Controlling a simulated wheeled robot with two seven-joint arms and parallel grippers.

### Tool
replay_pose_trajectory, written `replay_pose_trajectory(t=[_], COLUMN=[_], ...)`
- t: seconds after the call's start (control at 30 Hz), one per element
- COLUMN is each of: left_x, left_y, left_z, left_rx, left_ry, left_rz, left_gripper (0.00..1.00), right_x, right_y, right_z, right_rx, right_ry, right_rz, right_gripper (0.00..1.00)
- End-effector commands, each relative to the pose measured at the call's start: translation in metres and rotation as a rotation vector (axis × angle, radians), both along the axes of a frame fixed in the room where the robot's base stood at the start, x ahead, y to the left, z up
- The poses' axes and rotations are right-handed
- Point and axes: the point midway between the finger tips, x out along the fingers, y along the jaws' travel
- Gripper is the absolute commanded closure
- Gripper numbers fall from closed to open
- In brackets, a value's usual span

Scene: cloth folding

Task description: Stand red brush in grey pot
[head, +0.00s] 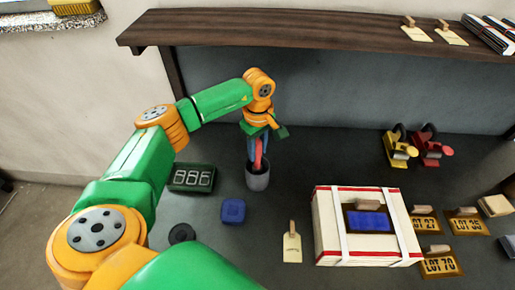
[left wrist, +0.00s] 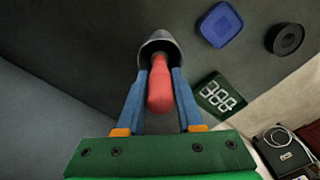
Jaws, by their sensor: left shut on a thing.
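The grey pot (head: 257,181) stands upright on the grey table near the middle of the head view. The red brush (head: 258,153) is upright, its lower end inside the pot's mouth. My left gripper (head: 256,157) points down just above the pot, its blue fingers shut on the brush. In the left wrist view the red handle (left wrist: 160,88) lies between the two fingers (left wrist: 160,75) and runs into the pot (left wrist: 158,44). The brush's lower end is hidden in the pot, and I cannot tell whether it touches the bottom. My right gripper is not in view.
A numeric display (head: 192,178) is left of the pot. A blue block (head: 233,211) and a black disc (head: 182,233) lie nearer. A white box with red edges (head: 329,240) stands at right. A dark shelf (head: 300,30) runs along the back.

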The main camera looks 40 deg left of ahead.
Motion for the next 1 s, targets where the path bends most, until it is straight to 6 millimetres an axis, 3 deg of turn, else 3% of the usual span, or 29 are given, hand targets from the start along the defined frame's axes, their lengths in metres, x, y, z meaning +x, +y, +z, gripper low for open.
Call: replay_pose_trajectory(t=[0.03,0.07,0.17,0.2,0.5,0.8,1.0], left_x=[0.0,0.0,0.0,0.0,0.0,0.001,0.0], left_y=[0.0,0.0,0.0,0.0,0.0,-0.001,0.0], left_z=[0.0,0.0,0.0,0.0,0.003,0.06,0.071], left_rx=[0.0,0.0,0.0,0.0,0.001,-0.001,0.0], left_ry=[0.0,0.0,0.0,0.0,-0.001,-0.004,0.001], left_rz=[0.0,0.0,0.0,0.0,0.0,0.0,0.0], left_gripper=[1.0,0.59,0.32,0.29,0.29,0.29,0.29], right_x=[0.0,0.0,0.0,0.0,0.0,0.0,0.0], right_y=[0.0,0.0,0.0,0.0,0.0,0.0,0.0], right_z=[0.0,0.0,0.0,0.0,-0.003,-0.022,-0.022], right_rx=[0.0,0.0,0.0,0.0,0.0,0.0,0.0], right_ry=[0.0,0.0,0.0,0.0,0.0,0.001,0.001], right_rz=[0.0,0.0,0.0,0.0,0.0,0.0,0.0], right_gripper=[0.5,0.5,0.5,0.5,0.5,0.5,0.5])
